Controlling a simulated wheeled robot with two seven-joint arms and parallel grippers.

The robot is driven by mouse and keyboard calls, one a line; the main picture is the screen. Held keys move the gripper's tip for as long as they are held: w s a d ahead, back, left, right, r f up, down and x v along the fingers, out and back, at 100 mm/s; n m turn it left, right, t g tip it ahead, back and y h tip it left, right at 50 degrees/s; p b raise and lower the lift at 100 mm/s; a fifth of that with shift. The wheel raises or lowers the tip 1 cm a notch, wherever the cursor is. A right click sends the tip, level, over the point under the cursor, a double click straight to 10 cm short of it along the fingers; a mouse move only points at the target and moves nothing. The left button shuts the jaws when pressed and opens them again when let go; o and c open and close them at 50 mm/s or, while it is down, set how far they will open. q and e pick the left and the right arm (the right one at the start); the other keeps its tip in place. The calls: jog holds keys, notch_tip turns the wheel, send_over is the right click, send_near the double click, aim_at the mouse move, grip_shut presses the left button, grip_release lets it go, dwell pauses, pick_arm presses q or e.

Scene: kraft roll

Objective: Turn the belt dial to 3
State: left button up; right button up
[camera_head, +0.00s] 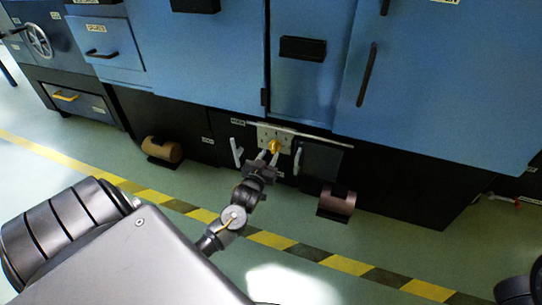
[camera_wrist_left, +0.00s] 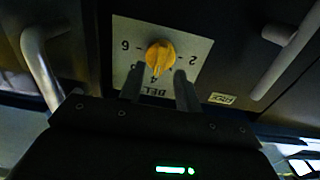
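The belt dial is a yellow knob (camera_head: 274,146) on a pale plate (camera_head: 289,141) low on the dark front of the blue machine. In the left wrist view the knob (camera_wrist_left: 160,56) sits among marks that include 2, 4 and 6, with lettering partly hidden by my fingers. Its narrow end seems to point towards the 4. My left gripper (camera_head: 268,159) is just in front of the dial. In the left wrist view its two fingers (camera_wrist_left: 160,86) stand apart, with the knob just beyond and between their tips. Contact cannot be made out. My right gripper is not visible.
A light lever (camera_head: 237,152) stands left of the dial and another handle (camera_head: 297,160) right of it. A brown pedal (camera_head: 162,150) and a pinkish-brown pedal (camera_head: 337,202) stick out near the floor. Yellow-black floor tape (camera_head: 270,239) crosses the open floor.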

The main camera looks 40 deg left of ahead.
aim_at(274, 147)
pick_arm(q)
jog(key=shift+b+x, duration=0.45)
jog(key=shift+x, duration=0.95)
jog(key=shift+c, duration=0.3)
grip_shut()
